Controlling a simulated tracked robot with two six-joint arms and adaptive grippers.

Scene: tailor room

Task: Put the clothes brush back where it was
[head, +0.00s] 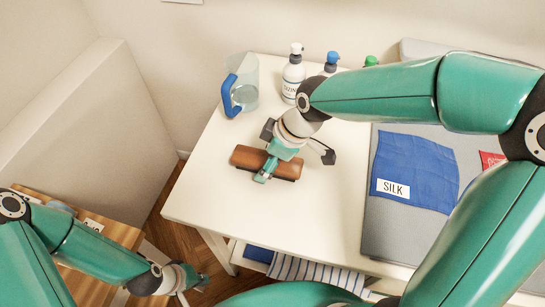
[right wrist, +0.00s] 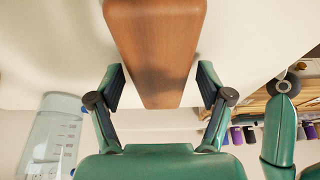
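The clothes brush (head: 288,170) has a brown wooden back and lies on the white table, near its left part. Its wooden back (right wrist: 157,45) fills the upper middle of the right wrist view. My right gripper (head: 264,172) is over the brush, with its fingers on either side of it. In the right wrist view the right gripper (right wrist: 161,88) is open, with narrow gaps between its finger pads and the wood. My left gripper (head: 194,279) is low at the lower left, away from the brush; its finger opening is not clear.
On the white table (head: 205,190), a clear jug (head: 245,85) with a blue handle and several spray bottles (head: 293,72) stand at the back. A grey mat with blue cloth labelled SILK (head: 415,165) lies right. A wooden surface (head: 120,232) is at left. The table front is clear.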

